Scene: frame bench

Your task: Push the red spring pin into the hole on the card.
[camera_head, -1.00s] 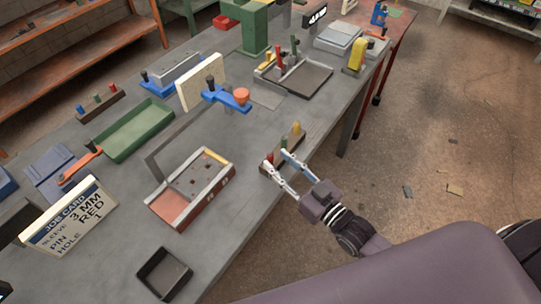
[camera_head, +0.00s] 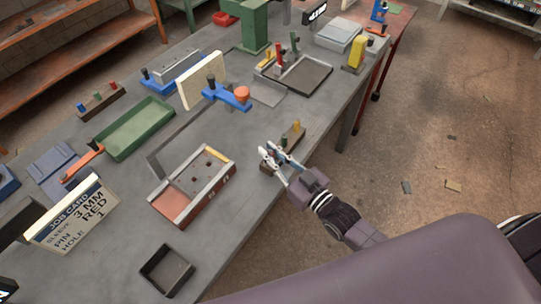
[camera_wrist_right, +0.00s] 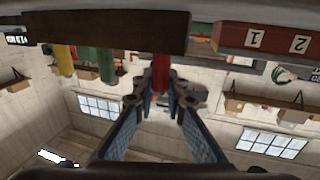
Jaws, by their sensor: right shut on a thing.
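My right gripper (camera_head: 270,151) is at the small brown pin rack (camera_head: 299,131) near the bench's right edge. In the right wrist view its fingers (camera_wrist_right: 161,88) are shut around the red pin (camera_wrist_right: 160,70), which still meets the rack's dark block (camera_wrist_right: 110,32). A yellow pin (camera_wrist_right: 65,60) and a green pin (camera_wrist_right: 106,65) stand beside it. The job card (camera_head: 72,215) reads sleeve 3 MM, pin RED, hole 1. The red fixture (camera_head: 172,205) with several dark holes lies left of the gripper; its side shows labels 1 and 2 in the right wrist view (camera_wrist_right: 275,40). My left gripper is out of view.
An empty black tray (camera_head: 166,272) lies at the front. Bare bench separates the fixture from the right rack.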

